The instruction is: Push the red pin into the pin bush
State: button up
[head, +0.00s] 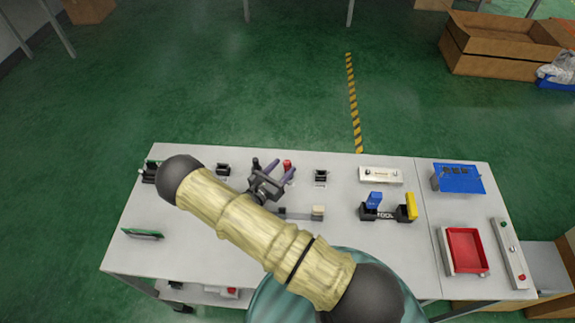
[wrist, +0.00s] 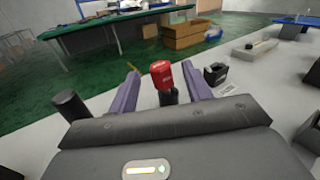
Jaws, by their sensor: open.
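The red pin (wrist: 162,74) stands upright in a dark holder (wrist: 168,97) in the wrist view. In the head view the red pin (head: 287,165) shows just beyond my gripper. My gripper (head: 277,168) is open, with its two purple fingers pointing toward the pin. In the wrist view my gripper (wrist: 162,80) has one finger on each side of the pin, with visible gaps and no clear contact. I cannot tell how deep the pin sits or make out the bush's opening.
Black fixtures stand left (head: 223,169) and right (head: 320,176) of the pin on the grey table (head: 200,240). A blue and yellow lever fixture (head: 385,212), a red tray (head: 466,250) and a blue box (head: 458,178) are further right. The table's left front is mostly clear.

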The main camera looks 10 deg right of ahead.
aim_at(284, 166)
jog(key=shift+s, duration=0.1)
jog(key=p+x, duration=0.1)
jog(key=x, duration=0.3)
jog(key=shift+r+p, duration=0.15)
jog(key=shift+p, duration=0.15)
jog(key=shift+w+d, duration=0.4)
jog(key=shift+d, duration=0.05)
jog(key=shift+c, duration=0.2)
grip_shut()
